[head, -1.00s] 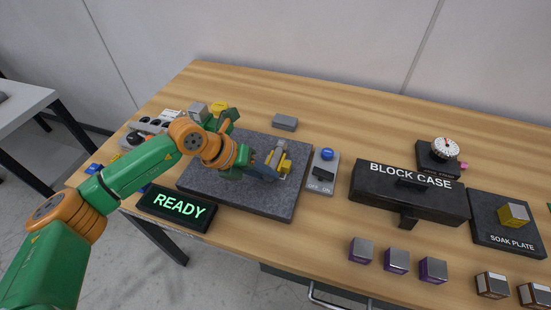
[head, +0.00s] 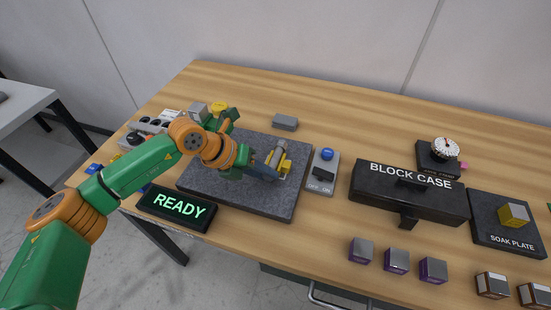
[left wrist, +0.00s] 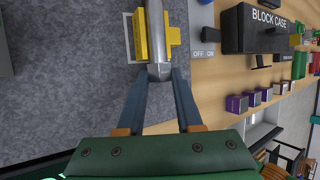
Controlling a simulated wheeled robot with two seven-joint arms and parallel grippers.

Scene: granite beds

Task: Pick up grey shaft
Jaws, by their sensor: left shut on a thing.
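The grey shaft (left wrist: 155,30) shows at the top of the left wrist view, lying between yellow pieces (left wrist: 139,38) over the granite plate. In the head view the shaft (head: 275,157) is small, beside the yellow piece (head: 286,166) near the plate's right edge. My left gripper (head: 270,170) reaches it from the left. In the left wrist view its two dark fingers (left wrist: 160,76) are shut on the near end of the shaft. I cannot tell whether the shaft rests in the yellow pieces or is just clear of them. My right gripper is in neither view.
The granite plate (head: 225,196) lies under my left arm, with a READY display (head: 177,207) in front. An ON/OFF switch box (head: 322,172) stands close to its right. Further right are a black block case (head: 408,193), a soak plate (head: 485,232) and several small blocks.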

